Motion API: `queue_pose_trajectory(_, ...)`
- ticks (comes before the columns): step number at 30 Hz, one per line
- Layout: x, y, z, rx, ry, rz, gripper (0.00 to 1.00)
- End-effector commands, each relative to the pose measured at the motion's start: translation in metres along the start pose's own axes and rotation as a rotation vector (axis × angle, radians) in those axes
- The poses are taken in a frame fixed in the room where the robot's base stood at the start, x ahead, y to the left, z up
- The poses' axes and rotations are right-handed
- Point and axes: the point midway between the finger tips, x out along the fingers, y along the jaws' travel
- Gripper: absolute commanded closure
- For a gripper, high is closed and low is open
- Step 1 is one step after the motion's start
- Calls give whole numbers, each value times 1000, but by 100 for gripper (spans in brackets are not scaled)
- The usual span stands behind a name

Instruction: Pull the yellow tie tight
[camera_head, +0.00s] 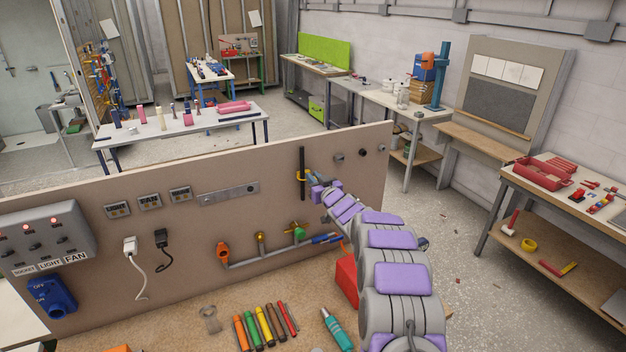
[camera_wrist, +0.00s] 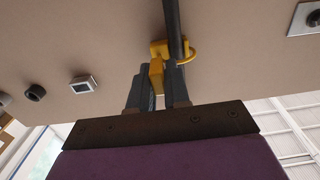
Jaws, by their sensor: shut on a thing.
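The yellow tie (camera_wrist: 188,55) loops around a dark vertical bar (camera_wrist: 173,20) on the beige panel in the wrist view. In the head view the tie (camera_head: 301,178) shows as a small yellow spot on the dark bar (camera_head: 302,160).
The beige panel (camera_head: 200,235) carries switches, plugs, and a pipe with coloured valves (camera_head: 262,247). Several coloured tubes (camera_head: 265,325) lie on the bench in front. A workbench (camera_head: 550,195) stands at the right.

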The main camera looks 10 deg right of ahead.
Motion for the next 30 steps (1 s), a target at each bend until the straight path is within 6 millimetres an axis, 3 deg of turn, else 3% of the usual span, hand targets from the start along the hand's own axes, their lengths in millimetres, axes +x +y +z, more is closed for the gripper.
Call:
queue_pose_trajectory(9, -31, 1, 0, 0, 0, 2, 100)
queue_pose_trajectory(21, -37, 0, 0, 0, -1, 2, 100)
queue_pose_trajectory(22, -37, 0, 0, 0, -1, 2, 82)
queue_pose_trajectory(28, -36, 0, 1, 0, -2, 2, 63)
queue_pose_trajectory(30, -34, 0, 1, -1, -2, 2, 62)
